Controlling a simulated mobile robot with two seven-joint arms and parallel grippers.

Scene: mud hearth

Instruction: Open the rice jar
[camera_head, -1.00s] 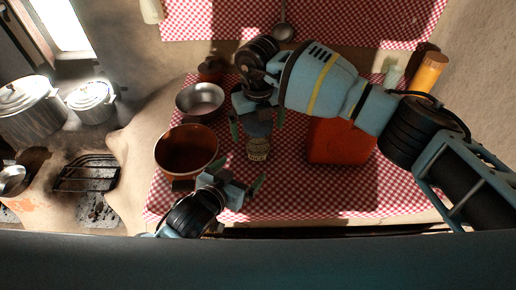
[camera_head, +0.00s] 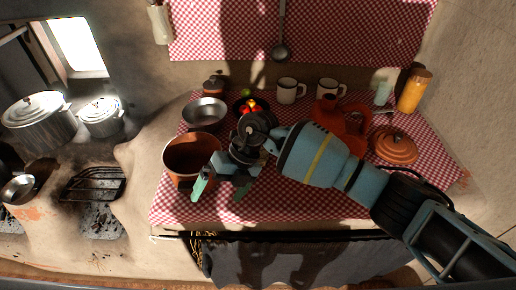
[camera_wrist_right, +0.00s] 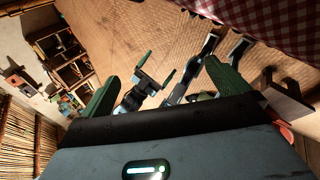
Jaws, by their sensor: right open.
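My right gripper (camera_head: 218,194) is open over the front left of the checked table, beside the big brown pot (camera_head: 191,158), with nothing seen between its fingers. In the right wrist view its two green fingers (camera_wrist_right: 161,70) are spread wide and empty. My left gripper (camera_wrist_right: 155,67) shows between them, farther off, open and apparently empty; it is out of the head view. I cannot make out the rice jar for certain; the right arm hides part of the table. A small brown lidded jar (camera_head: 214,86) stands at the back left, and a yellow jar (camera_head: 413,92) with a dark top at the back right.
A metal bowl (camera_head: 204,113) and a bowl of red and yellow things (camera_head: 251,106) stand at the back. The front left cloth (camera_head: 178,209) is bare.

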